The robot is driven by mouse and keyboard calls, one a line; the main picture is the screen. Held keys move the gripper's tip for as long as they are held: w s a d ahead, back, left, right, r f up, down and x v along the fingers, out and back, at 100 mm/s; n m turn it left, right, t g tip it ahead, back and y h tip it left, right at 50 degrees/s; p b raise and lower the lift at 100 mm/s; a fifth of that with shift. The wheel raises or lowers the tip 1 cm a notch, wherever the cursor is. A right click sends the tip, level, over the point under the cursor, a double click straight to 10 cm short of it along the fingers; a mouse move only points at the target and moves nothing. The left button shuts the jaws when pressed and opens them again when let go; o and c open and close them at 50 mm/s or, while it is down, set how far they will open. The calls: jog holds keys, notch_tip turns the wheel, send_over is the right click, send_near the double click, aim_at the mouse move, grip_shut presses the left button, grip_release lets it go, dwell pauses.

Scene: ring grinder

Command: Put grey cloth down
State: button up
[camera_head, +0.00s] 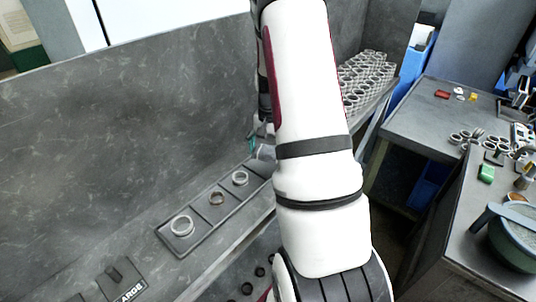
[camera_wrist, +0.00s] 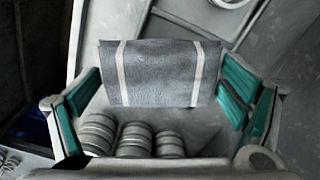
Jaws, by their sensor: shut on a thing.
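The grey cloth (camera_wrist: 160,75) with two white stripes shows in the wrist view, between the teal-padded fingers of my gripper (camera_wrist: 162,88). My gripper is shut on it, and the cloth spans the gap between the fingers. In the head view my arm hides most of the gripper, and only a bit of teal finger (camera_head: 252,144) shows at the arm's left side, close to the back panel. I cannot make out the cloth clearly there.
A dark tray (camera_head: 163,236) on the bench holds three metal rings, the nearest large (camera_head: 182,226). Many rings (camera_head: 365,75) stand in rows behind my arm. Stacked rings (camera_wrist: 133,140) show below the cloth in the wrist view. A side table (camera_head: 405,115) stands at right.

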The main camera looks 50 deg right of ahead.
aim_at(267, 165)
jog(key=shift+w+d+f, duration=0.1)
jog(key=shift+w+d, duration=0.5)
jog(key=shift+w, duration=0.35)
notch_tip(267, 165, down, 3)
jog(key=shift+p, duration=0.55)
jog(key=shift+f, duration=0.25)
jog(key=shift+f, duration=0.1)
jog(key=shift+w+f, duration=0.1)
jog(key=shift+f, duration=0.25)
jog(key=shift+f, duration=0.15)
jog(key=o, duration=1.2)
